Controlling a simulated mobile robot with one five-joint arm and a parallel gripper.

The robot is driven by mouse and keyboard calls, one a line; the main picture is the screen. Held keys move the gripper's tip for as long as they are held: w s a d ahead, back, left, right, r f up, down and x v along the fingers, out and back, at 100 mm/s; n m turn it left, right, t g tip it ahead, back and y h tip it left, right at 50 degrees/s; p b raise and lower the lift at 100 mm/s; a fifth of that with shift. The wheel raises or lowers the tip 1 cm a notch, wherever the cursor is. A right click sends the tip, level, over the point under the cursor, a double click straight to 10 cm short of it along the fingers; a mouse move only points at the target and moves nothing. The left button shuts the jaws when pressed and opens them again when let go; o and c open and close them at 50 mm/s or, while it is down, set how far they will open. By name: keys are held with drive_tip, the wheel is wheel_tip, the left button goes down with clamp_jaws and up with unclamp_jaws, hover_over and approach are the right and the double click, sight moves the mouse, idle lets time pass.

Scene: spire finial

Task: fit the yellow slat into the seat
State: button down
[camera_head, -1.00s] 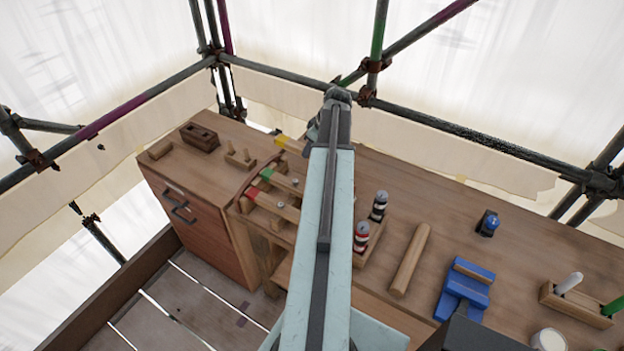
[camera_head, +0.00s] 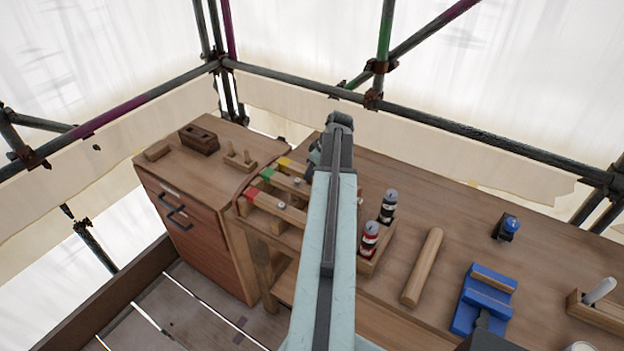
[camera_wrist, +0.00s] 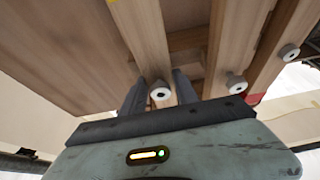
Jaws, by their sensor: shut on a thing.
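The yellow slat shows its yellow-marked end (camera_head: 284,162) in the head view, beside the green-marked slat (camera_head: 267,174) and at about its level. In the wrist view my gripper (camera_wrist: 160,84) is shut on the yellow slat (camera_wrist: 143,35), one finger on each side, near the pale round knob (camera_wrist: 160,93). In the head view my gripper (camera_head: 318,152) is mostly hidden behind my arm. The seat under the slat is hidden, so I cannot tell whether the slat is fully down in it.
The red-marked slat (camera_head: 253,194) lies in front of the green one. A holder with black and red banded bottles (camera_head: 370,240) stands just right of my arm. A wooden roller (camera_head: 423,267) and a blue block (camera_head: 484,298) lie farther right. A pegged block (camera_head: 240,157) stands left.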

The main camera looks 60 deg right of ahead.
drive_tip(key=shift+f, duration=0.35)
drive_tip(key=c, duration=0.9)
unclamp_jaws()
drive_tip(key=shift+r+p, duration=0.55)
drive_tip(key=shift+p, duration=0.05)
drive_tip(key=p+v, duration=1)
drive_tip(key=v, duration=0.1)
drive_tip(key=shift+s+r, duration=0.15)
drive_tip(key=shift+s, duration=0.1)
